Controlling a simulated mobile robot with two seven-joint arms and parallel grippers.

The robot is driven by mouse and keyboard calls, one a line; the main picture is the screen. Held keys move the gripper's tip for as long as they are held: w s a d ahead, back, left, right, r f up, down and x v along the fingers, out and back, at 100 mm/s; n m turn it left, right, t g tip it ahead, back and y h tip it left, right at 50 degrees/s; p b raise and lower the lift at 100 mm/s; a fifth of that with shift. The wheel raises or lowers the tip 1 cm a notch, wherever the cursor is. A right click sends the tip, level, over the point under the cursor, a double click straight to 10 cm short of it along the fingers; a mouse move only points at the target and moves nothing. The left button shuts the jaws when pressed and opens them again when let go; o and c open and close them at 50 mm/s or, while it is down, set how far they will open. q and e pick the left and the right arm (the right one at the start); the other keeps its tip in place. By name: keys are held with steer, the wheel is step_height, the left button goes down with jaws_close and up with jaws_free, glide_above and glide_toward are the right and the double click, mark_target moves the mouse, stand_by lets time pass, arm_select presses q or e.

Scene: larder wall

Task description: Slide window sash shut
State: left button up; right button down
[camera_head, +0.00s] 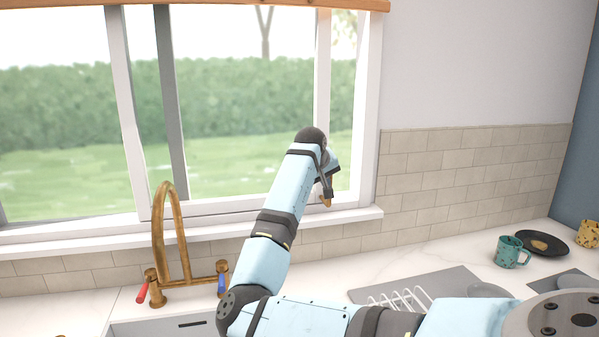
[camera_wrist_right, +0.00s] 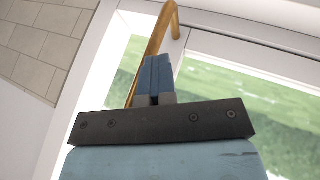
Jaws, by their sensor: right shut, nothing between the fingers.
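The white-framed window sash (camera_head: 322,70) is in the upper part of the head view, with its right upright near the right side of the window frame (camera_head: 367,110). A strip of the garden shows between them. My right gripper (camera_head: 327,192) is in front of this strip, low by the right upright, partly hidden by my own wrist. In the wrist view its fingers (camera_wrist_right: 155,72) are shut and empty. They are beside a brass bar handle (camera_wrist_right: 158,34), which passes behind them; I cannot tell if they touch. My left gripper is out of view.
A brass tap (camera_head: 170,235) stands below the window at left. A white dish rack (camera_head: 398,298) is on the counter in front. A green mug (camera_head: 512,252) and a dark plate (camera_head: 542,243) stand at right. The window sill (camera_head: 345,217) juts out beneath the sash.

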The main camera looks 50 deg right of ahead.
arm_select(q)
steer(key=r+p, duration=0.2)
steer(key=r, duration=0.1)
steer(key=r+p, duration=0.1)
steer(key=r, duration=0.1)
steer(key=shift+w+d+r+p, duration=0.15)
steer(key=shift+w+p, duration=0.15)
steer(key=shift+p, duration=0.05)
arm_select(e)
steer(key=s+d, duration=0.6)
steer(key=d, duration=0.3)
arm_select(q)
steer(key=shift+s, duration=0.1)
arm_select(e)
steer(key=shift+d, duration=0.1)
